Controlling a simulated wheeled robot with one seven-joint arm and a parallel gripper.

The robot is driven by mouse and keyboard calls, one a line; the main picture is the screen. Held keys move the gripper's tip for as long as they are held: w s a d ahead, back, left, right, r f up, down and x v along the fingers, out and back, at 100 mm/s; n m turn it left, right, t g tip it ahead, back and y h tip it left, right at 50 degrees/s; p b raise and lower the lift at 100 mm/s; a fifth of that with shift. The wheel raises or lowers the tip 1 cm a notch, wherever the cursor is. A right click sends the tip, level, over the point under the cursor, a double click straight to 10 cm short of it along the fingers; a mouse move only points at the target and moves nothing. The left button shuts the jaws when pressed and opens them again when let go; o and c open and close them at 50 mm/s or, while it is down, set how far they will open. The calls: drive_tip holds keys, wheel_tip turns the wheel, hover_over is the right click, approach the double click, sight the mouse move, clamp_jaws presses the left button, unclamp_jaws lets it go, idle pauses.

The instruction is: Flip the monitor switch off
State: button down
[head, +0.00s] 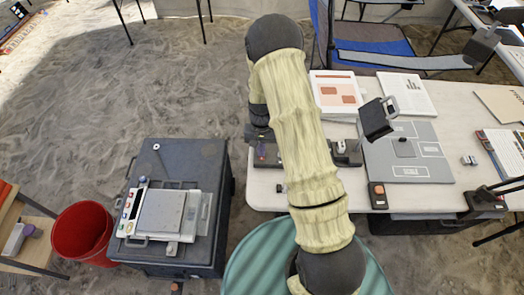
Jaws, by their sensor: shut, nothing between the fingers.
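A small dark box with a reddish-brown patch (377,195) sits at the table's front edge, right of my arm. It looks like a switch, but its position is too small to read. A small dark screen on a stand (377,118) stands tilted further back, above a grey mat. I cannot tell which of these is the monitor the task names. My arm rises from the bottom, bends at the top and comes down behind its pale sleeve. My gripper (259,136) is shut and empty near the table's left edge, left of the box, and partly hidden.
A white table (268,196) holds papers, a grey marked mat (425,165) and a small dark stand (346,152). A dark case (185,151) with a scale (160,211) and a red bucket (82,231) stand left. Sandy floor lies clear between case and table.

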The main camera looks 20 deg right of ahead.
sight(261, 160)
drive_tip(key=shift+w+r, duration=0.1)
drive_tip(key=shift+r, duration=0.05)
drive_tip(key=shift+r+p, duration=0.6)
drive_tip(key=shift+r, duration=0.05)
wheel_tip(261, 160, up, 12)
drive_tip(key=s, duration=0.2)
drive_tip(key=shift+a+r, duration=0.15)
drive_tip(key=shift+a, duration=0.15)
drive_tip(key=s+r+n+t, duration=0.3)
drive_tip(key=s+r+t, duration=0.1)
drive_tip(key=s+r, duration=0.7)
drive_tip(key=s+d, duration=0.1)
drive_tip(key=s, duration=0.2)
drive_tip(key=shift+s, duration=0.15)
idle(1.0)
